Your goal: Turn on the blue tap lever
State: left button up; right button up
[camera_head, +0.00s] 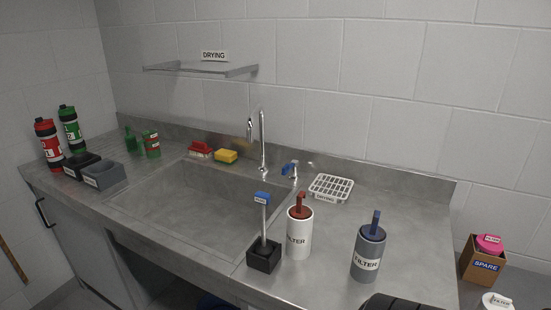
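The blue tap lever (289,168) is a small blue piece at the back edge of the sink, just right of the tall metal tap (262,145). A short metal fitting (294,174) stands beside it. The lever is small in the view, and I cannot tell whether it is on or off. No water shows under the spout. No gripper fingers are in view, and nothing touches the lever.
A white drying rack (331,187) lies right of the lever. A blue-topped brush (263,199) in a black holder (263,257), a white filter bottle (299,240) and a grey one (368,256) stand in front. A dark rounded shape (400,302) is cut off at the bottom edge.

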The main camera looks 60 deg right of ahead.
aim_at(288, 166)
jog(key=i+j+z, duration=0.1)
jog(key=i+z, duration=0.4)
jog(key=i+j+z, duration=0.25)
jog(key=z, duration=0.25)
jog(key=i+j+z, duration=0.3)
jog(key=z, duration=0.2)
jog(key=i+j+z, duration=0.2)
jog(key=j+z, duration=0.3)
jog(key=j, duration=0.15)
